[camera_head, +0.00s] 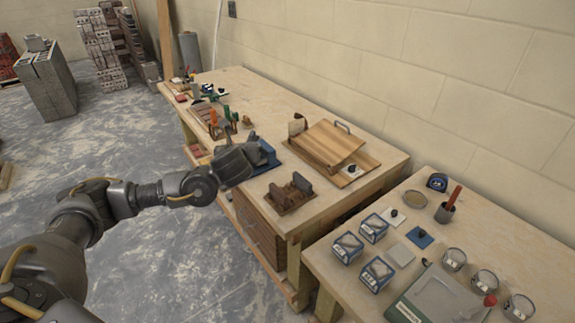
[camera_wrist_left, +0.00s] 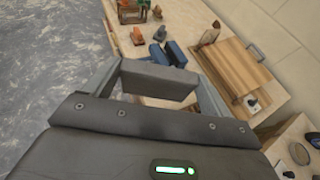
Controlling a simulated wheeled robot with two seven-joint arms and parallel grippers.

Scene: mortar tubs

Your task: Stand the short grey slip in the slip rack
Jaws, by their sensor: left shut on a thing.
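My left gripper (camera_head: 250,151) is above the near part of the long workbench, left of the lidded wooden box. In the left wrist view my left gripper (camera_wrist_left: 158,82) is shut on the short grey slip (camera_wrist_left: 157,80), a plain grey block lying across between the two fingers. A brown rack-like holder (camera_head: 288,194) with upright pieces stands near the bench's front corner. A blue holder (camera_head: 266,159) sits just beyond the gripper, partly hidden by it; it also shows in the left wrist view (camera_wrist_left: 176,53). I cannot tell for certain which holder is the slip rack. My right gripper is not in view.
The wooden box with a sloping lid (camera_head: 326,143) stands right of the holders. Orange and green tools (camera_head: 215,122) stand farther along the bench. A second table (camera_head: 480,240) at the right carries tubs, jars and a tray. Bare bench lies between the brown holder and the box.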

